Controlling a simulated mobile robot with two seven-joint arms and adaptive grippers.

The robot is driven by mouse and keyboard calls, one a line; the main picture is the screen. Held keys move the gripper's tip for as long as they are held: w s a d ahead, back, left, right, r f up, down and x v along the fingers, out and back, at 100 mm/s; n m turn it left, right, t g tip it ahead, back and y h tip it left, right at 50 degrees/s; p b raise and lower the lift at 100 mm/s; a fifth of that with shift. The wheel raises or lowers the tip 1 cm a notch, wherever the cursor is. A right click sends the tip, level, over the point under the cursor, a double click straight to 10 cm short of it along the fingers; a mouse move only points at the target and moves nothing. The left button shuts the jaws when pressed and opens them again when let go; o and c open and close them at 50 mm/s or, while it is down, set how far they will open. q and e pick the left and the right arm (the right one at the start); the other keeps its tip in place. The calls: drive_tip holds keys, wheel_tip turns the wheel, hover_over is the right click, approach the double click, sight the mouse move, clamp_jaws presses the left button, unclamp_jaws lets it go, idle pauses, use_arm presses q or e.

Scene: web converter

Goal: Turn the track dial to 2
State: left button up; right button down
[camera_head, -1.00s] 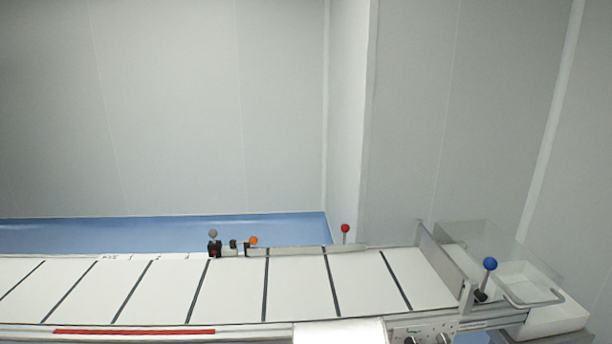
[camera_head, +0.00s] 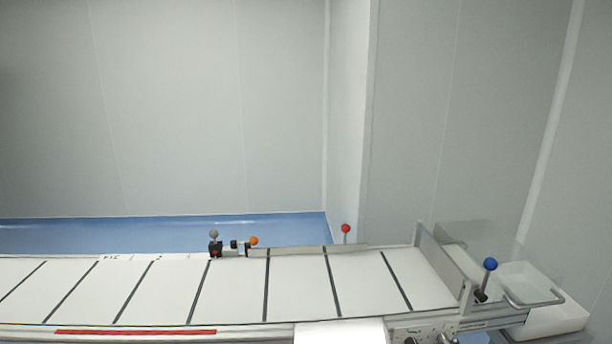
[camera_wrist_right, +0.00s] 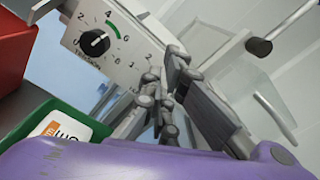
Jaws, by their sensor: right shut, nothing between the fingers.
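A control panel (camera_wrist_right: 85,18) shows tilted in the right wrist view. In the head view the panel (camera_head: 418,332) is cut off at the bottom edge. My left gripper is not in view.
A white conveyor belt (camera_head: 300,290) with black stripes runs across the head view. Red (camera_head: 345,228), orange (camera_head: 253,241) and blue (camera_head: 490,264) ball handles stand along it. A clear-walled tray (camera_head: 525,285) is at its right end. A green bin (camera_wrist_right: 45,122) lies low left in the wrist view.

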drive_tip(key=shift+w+f, duration=0.25)
drive_tip(key=shift+w, duration=0.35)
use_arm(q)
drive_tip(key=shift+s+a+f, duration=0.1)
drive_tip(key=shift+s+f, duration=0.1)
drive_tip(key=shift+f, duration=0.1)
use_arm(e)
drive_tip(key=shift+w+r, duration=0.1)
drive_tip(key=shift+r, duration=0.2)
drive_tip(key=shift+r, duration=0.1)
use_arm(q)
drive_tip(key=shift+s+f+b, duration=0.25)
drive_tip(key=shift+b, duration=0.15)
use_arm(e)
drive_tip(key=shift+a, duration=0.1)
use_arm(q)
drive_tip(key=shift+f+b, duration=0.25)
drive_tip(key=shift+b, duration=0.05)
use_arm(e)
drive_tip(key=shift+a+f, duration=0.15)
drive_tip(key=shift+f, duration=0.2)
drive_tip(key=shift+a, duration=0.1)
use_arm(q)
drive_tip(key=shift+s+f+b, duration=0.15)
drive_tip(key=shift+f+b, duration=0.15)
use_arm(e)
drive_tip(key=shift+a+f, duration=0.1)
